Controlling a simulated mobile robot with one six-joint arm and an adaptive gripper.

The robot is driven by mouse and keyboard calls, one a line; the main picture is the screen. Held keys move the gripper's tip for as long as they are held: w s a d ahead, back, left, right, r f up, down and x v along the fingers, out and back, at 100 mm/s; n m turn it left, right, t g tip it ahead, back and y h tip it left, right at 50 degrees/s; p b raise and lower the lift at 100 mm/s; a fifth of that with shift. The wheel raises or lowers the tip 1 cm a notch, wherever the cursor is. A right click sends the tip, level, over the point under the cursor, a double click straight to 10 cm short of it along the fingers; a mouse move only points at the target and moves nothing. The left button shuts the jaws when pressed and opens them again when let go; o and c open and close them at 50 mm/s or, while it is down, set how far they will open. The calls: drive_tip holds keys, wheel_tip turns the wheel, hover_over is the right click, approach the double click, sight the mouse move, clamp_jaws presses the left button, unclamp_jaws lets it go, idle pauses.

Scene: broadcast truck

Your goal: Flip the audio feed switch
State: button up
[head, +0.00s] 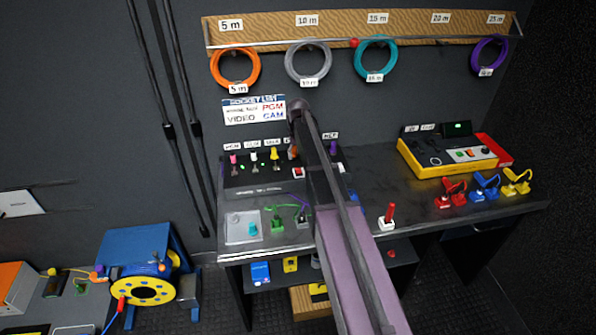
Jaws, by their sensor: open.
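No label that I can read says audio feed, so I cannot tell which switch it is. A white rocker switch with a red part (298,173) sits on the dark panel box (252,192) on the desk, left of my arm. A red upright lever on a white base (389,215) stands on the desk's front part, right of my arm. A yellow control box (447,158) with small buttons and a lit display stands farther right. My arm crosses the middle of the view and hides part of the panel box. My gripper does not show.
Coiled cables hang on a wooden wall board (270,35). Red, blue and yellow clamp-like items (486,184) line the desk's right front edge. A grey plate (242,227) with a teal knob lies at the left front. A blue reel stand (140,246) is on the left.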

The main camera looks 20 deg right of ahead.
sight(298, 169)
drive_tip(key=shift+f+b, duration=2.6)
drive_tip(key=shift+f, duration=0.3)
clamp_jaws()
